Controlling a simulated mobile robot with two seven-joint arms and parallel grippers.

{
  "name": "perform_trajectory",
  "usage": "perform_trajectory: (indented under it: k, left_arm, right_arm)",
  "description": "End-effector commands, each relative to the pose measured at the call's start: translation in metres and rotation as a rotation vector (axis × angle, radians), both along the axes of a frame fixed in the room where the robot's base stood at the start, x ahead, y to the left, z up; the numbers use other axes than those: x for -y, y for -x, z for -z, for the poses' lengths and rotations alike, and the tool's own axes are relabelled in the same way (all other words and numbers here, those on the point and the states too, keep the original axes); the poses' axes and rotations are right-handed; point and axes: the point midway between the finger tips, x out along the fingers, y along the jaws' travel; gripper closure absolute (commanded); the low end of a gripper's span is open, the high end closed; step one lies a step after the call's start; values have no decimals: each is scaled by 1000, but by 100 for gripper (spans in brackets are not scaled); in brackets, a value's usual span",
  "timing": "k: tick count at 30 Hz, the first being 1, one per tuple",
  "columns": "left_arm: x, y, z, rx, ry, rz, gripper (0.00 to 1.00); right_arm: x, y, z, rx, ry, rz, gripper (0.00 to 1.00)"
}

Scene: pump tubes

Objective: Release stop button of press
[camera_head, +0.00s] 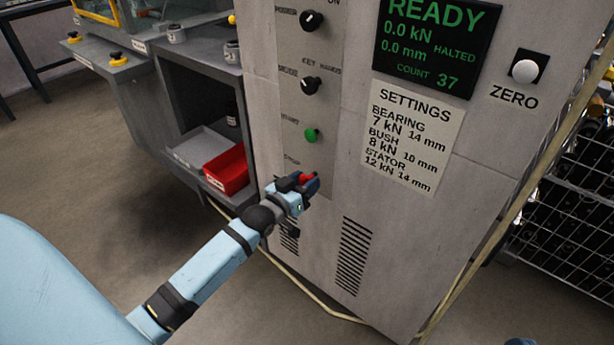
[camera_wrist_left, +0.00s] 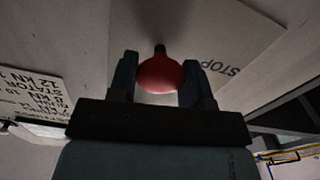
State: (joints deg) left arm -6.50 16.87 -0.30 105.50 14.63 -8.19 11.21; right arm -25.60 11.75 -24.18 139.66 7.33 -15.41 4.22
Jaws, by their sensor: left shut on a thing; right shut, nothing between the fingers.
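The press cabinet (camera_head: 355,130) stands in front of me with a column of controls on its face. The red stop button (camera_head: 305,178) is low in this column, partly hidden by my left gripper (camera_head: 300,184). In the left wrist view the stop button (camera_wrist_left: 161,75) is a round red knob on a dark stem, beside a label reading STOP. My left gripper (camera_wrist_left: 161,82) has one finger on each side of the red knob and is shut on it. My right gripper is not in view.
Above the stop button are a green button (camera_head: 310,135) and black knobs (camera_head: 311,85). The display (camera_head: 435,45) reads READY, HALTED. A settings sheet (camera_head: 415,140) is to the right. A red bin (camera_head: 227,170) sits on a shelf at left; a wire rack (camera_head: 570,205) stands right.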

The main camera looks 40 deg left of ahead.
Motion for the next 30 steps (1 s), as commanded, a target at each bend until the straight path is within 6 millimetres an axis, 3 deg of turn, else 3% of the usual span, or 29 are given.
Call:
perform_trajectory:
  k: [5,6,9,20,23,30]
  left_arm:
    - [1,1,2,-2,0,1,98]
    - [1,1,2,-2,0,1,53]
    - [1,1,2,-2,0,1,30]
    - [0,5,1,-3,0,0,29]
    - [-1,16,1,-5,0,1,29]
    - [-5,68,0,-7,-1,0,29]
  right_arm:
    - [0,0,1,-1,0,0,100]
    - [0,0,1,-1,0,0,100]
    - [0,0,1,-2,1,0,100]
    - [0,0,-1,1,0,0,100]
    - [1,0,-7,11,-4,4,100]
    - [3,2,-27,68,-33,23,100]
